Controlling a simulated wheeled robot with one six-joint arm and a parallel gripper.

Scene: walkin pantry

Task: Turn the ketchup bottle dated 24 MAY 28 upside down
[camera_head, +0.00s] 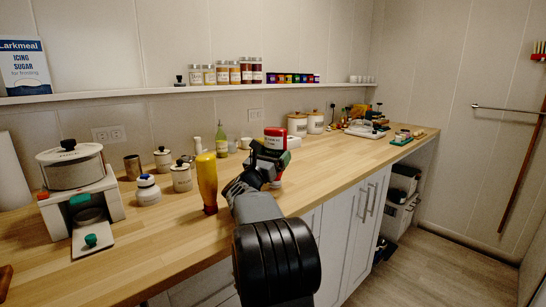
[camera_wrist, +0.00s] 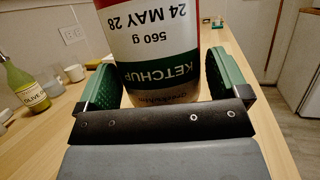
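The ketchup bottle (camera_wrist: 160,50) fills the middle of the wrist view, red with a white and green label. Its print, with 24 MAY 28, reads upside down, while the olive oil bottle beside it reads upright, so the ketchup bottle is inverted. My gripper (camera_wrist: 163,82) has a green pad against each side of it and appears shut on it. In the head view the red end of the ketchup bottle (camera_head: 275,132) shows above my gripper (camera_head: 268,162). My gripper hides much of the bottle; whether its lower end touches the counter is unclear.
A yellow bottle (camera_head: 207,182) stands on the wooden counter (camera_head: 150,240) just left of my gripper. The olive oil bottle (camera_head: 221,140) and several jars stand behind. A scale-like stand with a pot (camera_head: 72,170) is at left. A shelf (camera_head: 150,92) runs above.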

